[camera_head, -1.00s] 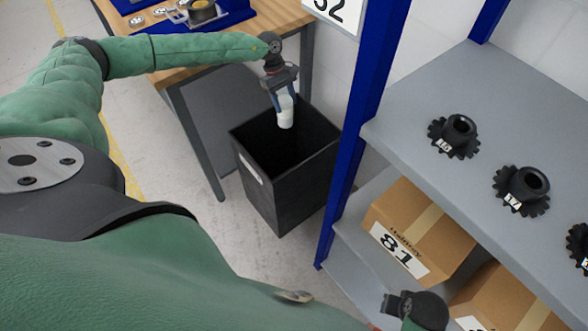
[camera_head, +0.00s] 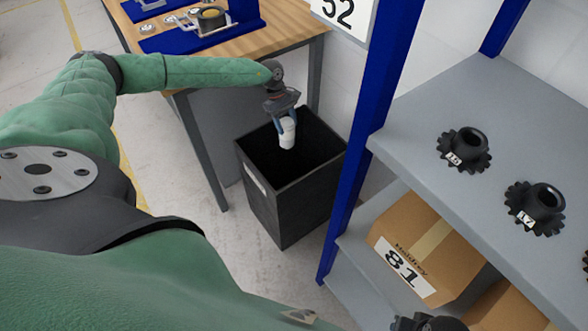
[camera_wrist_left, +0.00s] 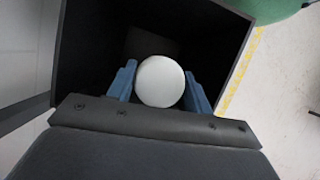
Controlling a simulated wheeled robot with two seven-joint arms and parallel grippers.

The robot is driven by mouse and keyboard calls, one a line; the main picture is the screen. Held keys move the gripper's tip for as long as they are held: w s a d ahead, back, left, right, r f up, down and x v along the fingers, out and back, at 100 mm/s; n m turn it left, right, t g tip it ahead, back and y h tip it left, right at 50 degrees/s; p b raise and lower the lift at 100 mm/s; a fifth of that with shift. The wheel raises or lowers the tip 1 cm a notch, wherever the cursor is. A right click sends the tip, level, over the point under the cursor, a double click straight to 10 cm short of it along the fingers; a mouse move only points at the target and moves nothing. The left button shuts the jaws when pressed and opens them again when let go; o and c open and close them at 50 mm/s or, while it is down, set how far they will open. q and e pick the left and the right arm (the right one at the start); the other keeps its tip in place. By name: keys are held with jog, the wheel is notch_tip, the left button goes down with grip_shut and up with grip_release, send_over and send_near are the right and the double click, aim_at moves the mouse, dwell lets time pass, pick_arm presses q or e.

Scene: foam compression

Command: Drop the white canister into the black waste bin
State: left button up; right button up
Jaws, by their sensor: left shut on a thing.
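The white canister (camera_head: 287,133) is held between the blue fingers of my left gripper (camera_head: 284,122). In the left wrist view the round white end of the canister (camera_wrist_left: 160,81) sits between the two fingers (camera_wrist_left: 160,88). The black waste bin (camera_head: 296,200) stands on the floor between the wooden table and the shelf. The canister hangs over the bin's open mouth, and in the wrist view the bin's dark inside (camera_wrist_left: 110,30) lies behind it. My right gripper cannot be made out; only a dark part of mine shows at the bottom edge.
A wooden table (camera_head: 285,30) with blue fixtures stands behind the bin on the left. On the right, a grey shelf with a blue post (camera_head: 372,120) holds black gears (camera_head: 464,150) and a cardboard box (camera_head: 410,245) below. Open floor lies left of the bin.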

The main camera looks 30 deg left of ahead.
pick_arm(q)
jog(key=shift+f, duration=0.15)
pick_arm(e)
jog(key=shift+f, duration=0.2)
jog(key=shift+w, duration=0.1)
pick_arm(q)
jog(key=o, duration=1.3)
pick_arm(e)
jog(key=shift+r, duration=0.15)
pick_arm(q)
jog(key=b+v, duration=0.2)
jog(key=v, duration=0.5)
jog(key=shift+f, duration=0.1)
jog(key=shift+w+a+r, duration=0.1)
jog(key=shift+a+r, duration=0.05)
jog(key=shift+r, duration=0.35)
pick_arm(e)
jog(key=shift+t+y, duration=0.3)
jog(key=shift+t, duration=0.1)
jog(key=a+f, duration=0.1)
jog(key=w+a+f, duration=0.1)
jog(key=f, duration=0.1)
jog(key=shift+w+a+f, duration=0.1)
jog(key=shift+a+f, duration=0.15)
jog(key=shift+a, duration=0.15)
